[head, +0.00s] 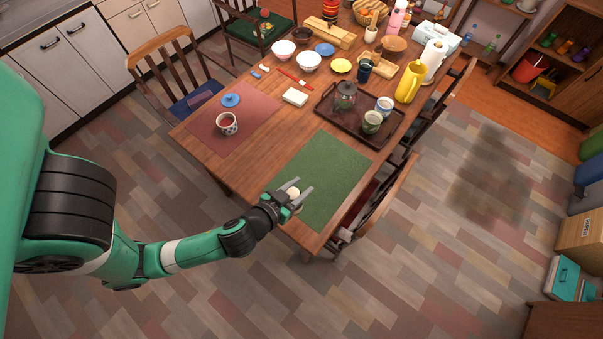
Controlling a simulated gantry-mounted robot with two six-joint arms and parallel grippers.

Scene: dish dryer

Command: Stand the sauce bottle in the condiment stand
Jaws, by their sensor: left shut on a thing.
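My left gripper (301,197) is over the near edge of the green placemat (328,170). It is shut on a small pale round-topped thing (293,192). Most of that thing is hidden by the fingers, so I cannot tell whether it is the sauce bottle. I cannot clearly pick out the condiment stand. A low light-wood holder (377,66) sits among the things farther back on the table. My right gripper is not in view.
A dark tray (352,133) with a glass pot (345,95) and two cups lies beyond the green mat. A yellow jug (410,82) stands behind it. A red mat (235,130) holds a patterned cup (227,123). Chairs flank the table. Most of the green mat is bare.

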